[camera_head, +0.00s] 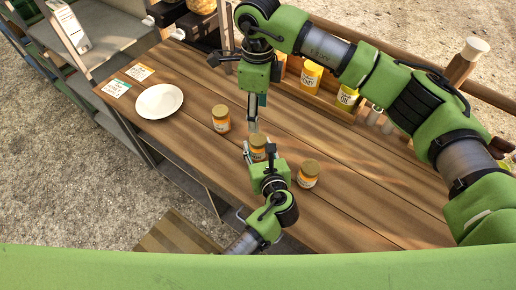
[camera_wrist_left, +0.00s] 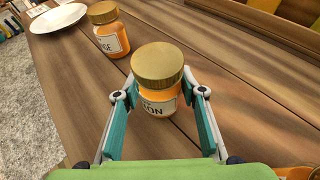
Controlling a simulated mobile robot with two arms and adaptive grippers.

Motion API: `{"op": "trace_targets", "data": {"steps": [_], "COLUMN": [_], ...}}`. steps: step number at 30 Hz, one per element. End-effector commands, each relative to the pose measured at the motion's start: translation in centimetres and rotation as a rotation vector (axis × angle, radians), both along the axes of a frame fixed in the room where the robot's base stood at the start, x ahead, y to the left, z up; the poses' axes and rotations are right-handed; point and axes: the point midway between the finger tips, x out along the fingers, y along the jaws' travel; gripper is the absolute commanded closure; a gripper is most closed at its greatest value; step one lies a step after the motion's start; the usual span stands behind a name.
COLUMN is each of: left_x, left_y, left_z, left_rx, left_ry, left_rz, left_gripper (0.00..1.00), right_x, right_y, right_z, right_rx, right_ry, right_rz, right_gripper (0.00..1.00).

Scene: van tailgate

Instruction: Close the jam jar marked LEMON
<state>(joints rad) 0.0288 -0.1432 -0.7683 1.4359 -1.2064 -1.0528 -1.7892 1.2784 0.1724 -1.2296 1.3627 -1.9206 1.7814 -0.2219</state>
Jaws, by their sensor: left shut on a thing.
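The jam jar (camera_head: 258,146) has a gold lid, orange contents and a white label. In the left wrist view the label of this jar (camera_wrist_left: 158,103) shows "ON", the rest hidden or turned away. Its gold lid (camera_wrist_left: 157,64) sits on top; I cannot tell whether it is tight. My left gripper (camera_head: 257,157) is shut on the jar's body, one finger on each side (camera_wrist_left: 160,112), and the jar stands upright on the table. My right gripper (camera_head: 253,126) points down just behind the jar. Its fingers are seen edge-on, so their opening is unclear.
One similar jar (camera_head: 221,119) stands to the left, its label ending in "GE" in the wrist view (camera_wrist_left: 109,35). Another jar (camera_head: 308,174) stands to the right. A white plate (camera_head: 159,101) and two cards (camera_head: 117,88) lie at the left. Yellow containers (camera_head: 311,74) line the back edge.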

Motion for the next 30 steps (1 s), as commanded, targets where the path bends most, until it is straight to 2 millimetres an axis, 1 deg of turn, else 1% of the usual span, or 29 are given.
{"op": "trace_targets", "data": {"steps": [1, 5, 14, 15, 16, 17, 26, 30], "left_x": [0.0, 0.0, 0.0, 0.0, 0.0, 0.0, 0.0, -0.8], "left_y": [0.0, 0.0, 0.0, 0.0, 0.0, 0.0, 0.0, -0.2], "left_z": [0.0, 0.0, 0.1, 0.1, 0.1, 0.1, 0.0, 0.2], "left_rx": [0.0, 0.0, 0.0, 0.0, 0.0, 0.0, 0.0, 0.0], "left_ry": [-0.001, -0.001, -0.001, -0.001, -0.001, -0.001, 0.0, 0.001], "left_rz": [0.0, 0.0, 0.0, 0.0, 0.0, 0.0, 0.0, -0.001], "left_gripper": [1.0, 1.0, 1.0, 0.55, 0.47, 0.43, 0.43, 0.43], "right_x": [0.1, 0.0, 0.0, 0.0, 0.0, 0.0, 0.0, 0.0], "right_y": [0.0, 0.0, 0.0, 0.0, 0.0, 0.0, 0.0, 0.0], "right_z": [0.7, 1.5, 1.8, 1.7, 1.7, 1.7, 1.7, 1.7], "right_rx": [0.0, -0.001, -0.001, -0.001, -0.001, -0.001, -0.001, -0.001], "right_ry": [-0.002, 0.0, 0.001, 0.001, 0.001, 0.001, 0.001, 0.001], "right_rz": [0.0, 0.001, 0.001, 0.001, 0.001, 0.001, 0.001, 0.001], "right_gripper": [0.46, 0.46, 0.46, 0.46, 0.46, 0.46, 0.46, 0.46]}}
